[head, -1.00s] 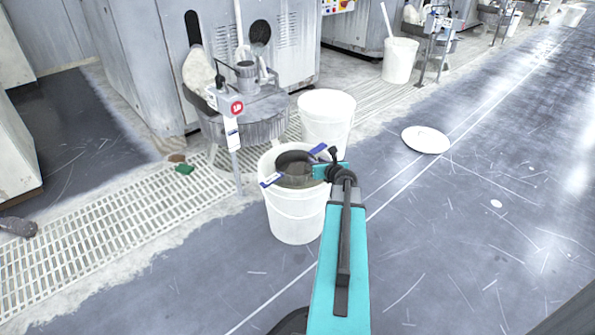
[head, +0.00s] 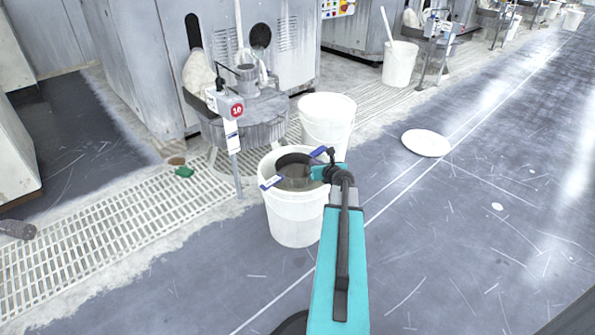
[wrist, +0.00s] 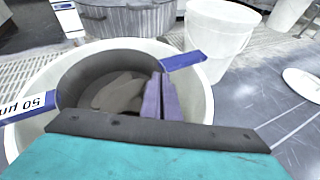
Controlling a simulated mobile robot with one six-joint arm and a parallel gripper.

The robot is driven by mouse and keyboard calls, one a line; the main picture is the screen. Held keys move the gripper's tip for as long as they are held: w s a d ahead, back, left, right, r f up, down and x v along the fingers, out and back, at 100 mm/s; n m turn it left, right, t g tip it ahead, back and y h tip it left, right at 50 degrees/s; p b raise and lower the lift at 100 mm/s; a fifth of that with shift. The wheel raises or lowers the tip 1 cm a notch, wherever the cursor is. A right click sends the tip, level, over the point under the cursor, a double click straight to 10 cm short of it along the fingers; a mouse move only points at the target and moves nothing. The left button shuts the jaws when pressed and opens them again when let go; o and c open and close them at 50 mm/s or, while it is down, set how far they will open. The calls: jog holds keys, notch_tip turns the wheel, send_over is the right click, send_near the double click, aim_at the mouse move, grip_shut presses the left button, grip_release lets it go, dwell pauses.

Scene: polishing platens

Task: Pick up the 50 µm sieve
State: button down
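The 50 µm sieve (wrist: 75,78) is a round dark ring with a greyish mesh floor. It sits in the mouth of a white bucket (head: 297,222), with blue-and-white tabs across the rim; the left tab (wrist: 30,104) reads "50 µm" in the wrist view. The sieve also shows in the head view (head: 293,160). My gripper (wrist: 161,97) has its purple fingers close together at the sieve's right wall, with a thin dark line between them; they look closed on that wall. My teal gripper body hides the near side of the sieve and bucket.
A second white bucket (head: 327,117) stands just behind. A grey machine with a post and red number sign (head: 237,110) is to the left, beside a floor grating (head: 110,235). A white lid (head: 426,143) lies on open floor to the right.

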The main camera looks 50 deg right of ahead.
jog(key=shift+r, duration=0.15)
dwell(0.3)
notch_tip(320, 180, up, 10)
jog(key=p, duration=0.5)
jog(key=shift+p, duration=0.4)
